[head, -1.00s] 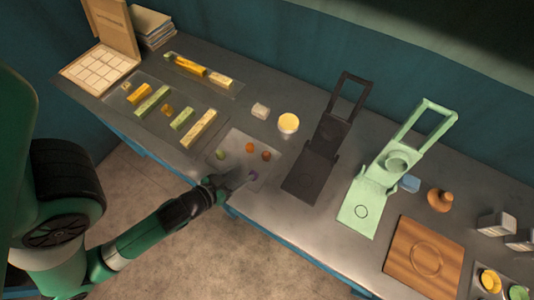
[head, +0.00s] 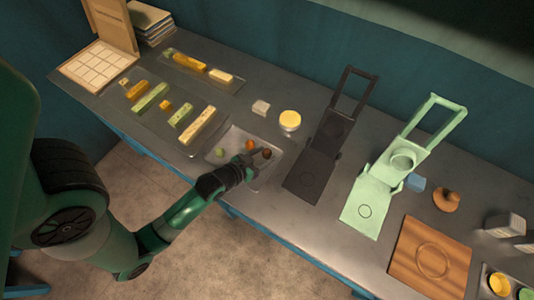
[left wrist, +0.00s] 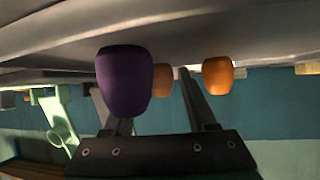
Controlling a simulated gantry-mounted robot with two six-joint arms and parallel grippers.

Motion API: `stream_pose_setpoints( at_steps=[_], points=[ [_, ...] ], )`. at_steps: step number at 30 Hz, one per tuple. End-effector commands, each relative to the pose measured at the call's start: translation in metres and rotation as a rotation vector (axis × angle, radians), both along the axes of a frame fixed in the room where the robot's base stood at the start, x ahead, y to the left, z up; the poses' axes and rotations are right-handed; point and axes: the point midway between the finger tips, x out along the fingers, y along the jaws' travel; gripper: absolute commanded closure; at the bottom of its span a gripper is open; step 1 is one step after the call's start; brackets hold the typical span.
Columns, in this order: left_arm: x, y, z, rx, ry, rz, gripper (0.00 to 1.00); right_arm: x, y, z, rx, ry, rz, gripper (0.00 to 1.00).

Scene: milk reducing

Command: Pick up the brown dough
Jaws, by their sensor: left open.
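The brown dough (head: 267,153) is a small round lump on the pale tray (head: 272,175) in the head view. In the left wrist view the brown dough (left wrist: 163,80) sits beyond the purple dough (left wrist: 122,82), which partly hides it. My left gripper (head: 259,157) is open and low over the tray, close to the brown dough. In the left wrist view the brown dough appears between the two fingers, but contact cannot be told. The orange dough (head: 250,145) lies just left of it, and also shows in the left wrist view (left wrist: 217,76). My right gripper is not in view.
A green dough (head: 220,153) lies at the tray's left. A dark press (head: 309,178) and a pale green press (head: 366,209) stand to the right. A yellow-topped cup (head: 290,121) and a pale block (head: 261,107) are behind the tray.

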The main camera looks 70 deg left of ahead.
Motion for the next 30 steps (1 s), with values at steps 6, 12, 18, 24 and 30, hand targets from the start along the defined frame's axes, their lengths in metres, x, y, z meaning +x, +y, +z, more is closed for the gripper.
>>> stream_pose_setpoints(
  at_steps=[6, 12, 18, 24, 30],
  points=[
    [0.0, 0.0, 0.001, 0.0, 0.0, 0.0, 0.59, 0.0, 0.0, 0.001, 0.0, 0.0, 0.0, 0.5],
    [-0.001, 0.0, 0.001, 0.0, 0.0, 0.0, 0.95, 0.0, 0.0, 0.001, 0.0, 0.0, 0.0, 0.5],
    [-0.001, 0.0, 0.001, 0.0, 0.0, 0.0, 1.0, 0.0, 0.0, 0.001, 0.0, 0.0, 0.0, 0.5],
    [0.0, 0.0, 0.004, 0.0, -0.001, 0.0, 1.0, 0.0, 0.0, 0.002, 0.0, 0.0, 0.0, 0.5],
    [0.0, 0.0, 0.024, 0.001, -0.003, 0.0, 1.0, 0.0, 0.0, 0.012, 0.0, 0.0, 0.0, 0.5]
  ],
)
